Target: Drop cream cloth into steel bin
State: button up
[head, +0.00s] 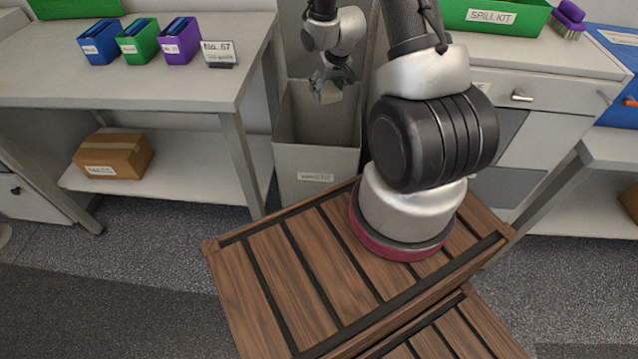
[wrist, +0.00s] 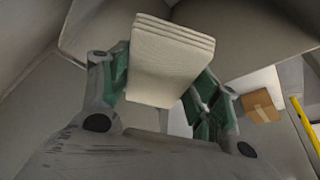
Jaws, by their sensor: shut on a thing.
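The cream cloth (wrist: 170,60) is a folded, layered pad between the fingers of my gripper (wrist: 165,85) in the wrist view. It also shows small and pale in the head view (head: 328,93). My gripper (head: 331,82) is shut on the cloth, over the open top of the steel bin (head: 317,160) in the head view. The bin is a tall grey box with a white label on its front. Its walls also show around the cloth in the wrist view (wrist: 100,30). The bin's floor is mostly hidden.
A grey bench (head: 150,85) at left carries blue, green and purple small bins and a number card (head: 220,52). A cardboard box (head: 113,154) sits on its lower shelf. A drawer cabinet (head: 525,95) with a green spill kit tray (head: 492,17) stands at right.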

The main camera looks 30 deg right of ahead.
jog(key=shift+f, duration=0.65)
jog(key=o, duration=1.2)
jog(key=v, duration=1.2)
jog(key=shift+r, duration=0.15)
